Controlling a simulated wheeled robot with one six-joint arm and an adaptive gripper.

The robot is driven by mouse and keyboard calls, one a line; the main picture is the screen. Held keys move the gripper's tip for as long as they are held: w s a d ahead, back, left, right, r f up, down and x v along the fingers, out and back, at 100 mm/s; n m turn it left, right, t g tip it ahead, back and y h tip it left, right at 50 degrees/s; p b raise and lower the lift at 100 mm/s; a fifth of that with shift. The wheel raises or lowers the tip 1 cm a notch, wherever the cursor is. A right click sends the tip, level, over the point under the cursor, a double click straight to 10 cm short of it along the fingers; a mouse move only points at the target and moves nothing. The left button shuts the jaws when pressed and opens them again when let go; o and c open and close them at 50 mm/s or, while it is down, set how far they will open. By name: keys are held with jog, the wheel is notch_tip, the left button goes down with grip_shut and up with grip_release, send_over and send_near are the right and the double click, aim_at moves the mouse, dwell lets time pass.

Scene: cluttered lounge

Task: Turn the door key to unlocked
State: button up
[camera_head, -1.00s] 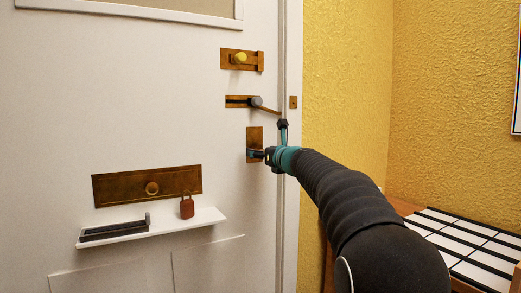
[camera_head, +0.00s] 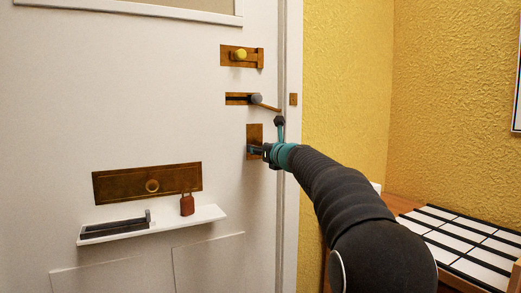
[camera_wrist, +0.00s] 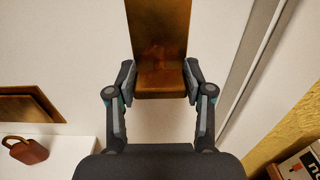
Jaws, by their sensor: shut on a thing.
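The brass lock plate (camera_head: 255,132) is on the white door (camera_head: 130,100), near its right edge. It also shows in the wrist view (camera_wrist: 158,25). My gripper (camera_head: 257,151) is at the lower part of this plate. In the wrist view my gripper (camera_wrist: 160,78) has a finger on each side of a brass-coloured piece, which I take as the door key (camera_wrist: 160,82), and is shut on it. The key's outline blends with the plate, so its turn angle cannot be told. In the head view my gripper hides the key.
Above are a latch with a grey knob (camera_head: 257,98) and a bolt with a yellow knob (camera_head: 240,55). Lower left are a brass letter plate (camera_head: 125,187) and a white shelf (camera_head: 175,226) with a red-brown padlock (camera_head: 187,205). The door frame and yellow wall (camera_head: 345,90) are close at right.

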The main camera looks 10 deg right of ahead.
jog(key=shift+n, duration=0.3)
jog(key=n+b, duration=0.2)
jog(key=n, duration=0.1)
jog(key=shift+a+f, duration=0.1)
jog(key=n+b, duration=0.2)
jog(key=n, duration=0.2)
jog(key=shift+a+b, duration=0.1)
jog(key=shift+b, duration=0.25)
jog(key=n+b, duration=0.2)
jog(key=n, duration=0.3)
jog(key=shift+f, duration=0.1)
jog(key=shift+s+a+n+b, duration=0.1)
jog(key=shift+n+b, duration=1.05)
jog(key=shift+n, duration=0.75)
jog(key=o, duration=1.2)
jog(key=shift+c, duration=0.2)
